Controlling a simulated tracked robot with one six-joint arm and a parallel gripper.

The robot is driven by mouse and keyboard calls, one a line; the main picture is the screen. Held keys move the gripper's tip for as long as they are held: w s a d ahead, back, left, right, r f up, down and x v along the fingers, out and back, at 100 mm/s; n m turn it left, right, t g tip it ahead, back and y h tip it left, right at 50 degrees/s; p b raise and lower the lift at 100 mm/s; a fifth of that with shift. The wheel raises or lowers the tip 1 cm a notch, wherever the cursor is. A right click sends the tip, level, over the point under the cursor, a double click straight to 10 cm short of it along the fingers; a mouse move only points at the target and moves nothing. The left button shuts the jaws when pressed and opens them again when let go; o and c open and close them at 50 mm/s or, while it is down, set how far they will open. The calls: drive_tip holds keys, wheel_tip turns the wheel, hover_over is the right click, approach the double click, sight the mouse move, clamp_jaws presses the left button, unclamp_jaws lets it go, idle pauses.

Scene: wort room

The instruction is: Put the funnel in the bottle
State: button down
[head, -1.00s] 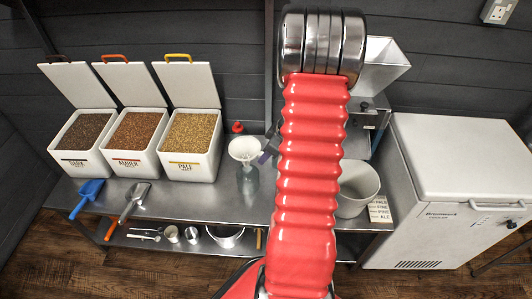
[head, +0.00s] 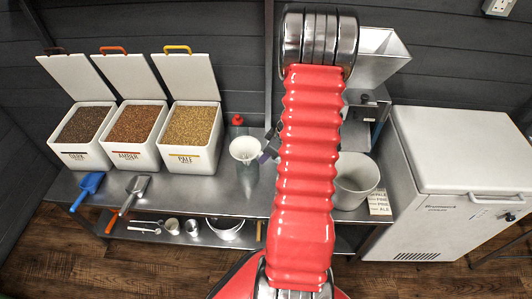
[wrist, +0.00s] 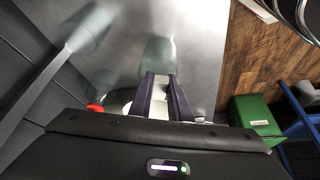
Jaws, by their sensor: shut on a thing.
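The white funnel (head: 244,148) is at the middle of the steel bench, left of my red arm, wide mouth up. My gripper (head: 267,154), with dark purple fingers, reaches it from the right. In the wrist view the fingers (wrist: 157,98) are closed on a white part of the funnel. A clear glass bottle (head: 248,176) stands directly below the funnel, its upper part hidden behind it. I cannot tell whether the spout is inside the neck or just above it.
A red-capped clear bottle (head: 238,124) stands just behind the funnel. Three open grain bins (head: 190,152) are to the left, with a blue scoop (head: 88,187) and a metal scoop (head: 132,190) in front. A white bucket (head: 355,185) is right of my arm, beside a white cooler (head: 450,170).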

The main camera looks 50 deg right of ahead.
drive_tip(key=shift+f, duration=0.65)
drive_tip(key=c, duration=1.6)
unclamp_jaws()
drive_tip(key=shift+r, duration=0.1)
drive_tip(key=v, duration=1.3)
drive_tip(key=shift+s+r, duration=0.15)
drive_tip(key=shift+r, duration=0.1)
